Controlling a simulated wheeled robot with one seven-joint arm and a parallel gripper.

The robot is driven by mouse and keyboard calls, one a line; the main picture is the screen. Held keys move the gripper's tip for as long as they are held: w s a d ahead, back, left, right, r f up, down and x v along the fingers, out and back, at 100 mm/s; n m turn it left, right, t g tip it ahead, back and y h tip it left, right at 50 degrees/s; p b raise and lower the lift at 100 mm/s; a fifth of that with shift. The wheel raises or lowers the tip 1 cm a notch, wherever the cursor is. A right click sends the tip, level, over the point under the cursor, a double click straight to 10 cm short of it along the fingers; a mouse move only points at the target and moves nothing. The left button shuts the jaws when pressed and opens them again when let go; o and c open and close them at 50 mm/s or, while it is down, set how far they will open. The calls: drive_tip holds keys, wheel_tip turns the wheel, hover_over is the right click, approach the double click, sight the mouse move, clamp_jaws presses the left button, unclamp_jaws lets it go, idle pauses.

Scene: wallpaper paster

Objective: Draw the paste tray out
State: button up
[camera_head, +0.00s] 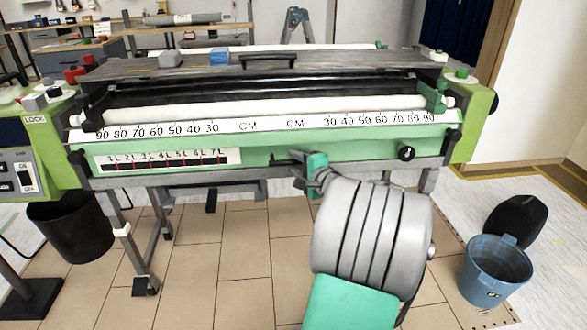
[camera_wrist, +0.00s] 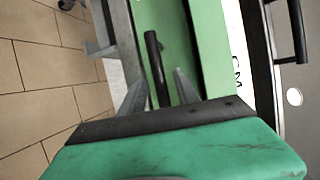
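The paste tray (camera_head: 265,152) is the long green front of the machine, with a litre scale at its left. It sits under the white CM ruler strip. My gripper (camera_head: 302,160) is at the middle of this front. In the wrist view, a black bar handle (camera_wrist: 152,50) stands out against the green tray front (camera_wrist: 178,30). My gripper (camera_wrist: 158,78) is open, with one grey finger on each side of the handle. I cannot tell whether either finger touches it. In the head view my arm and gripper hide part of the handle.
A black knob (camera_head: 406,153) is at the right of the green front. A dark lid with a black handle (camera_head: 268,61) lies on top. A black bin (camera_head: 68,232) stands at the left and a blue bucket (camera_head: 495,270) at the right. The tiled floor in front is mostly clear.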

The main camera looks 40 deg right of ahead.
drive_tip(key=shift+w+d+f, duration=0.1)
drive_tip(key=shift+w+d, duration=0.05)
drive_tip(key=shift+w, duration=0.45)
drive_tip(key=shift+c, duration=0.6)
clamp_jaws()
idle(0.4)
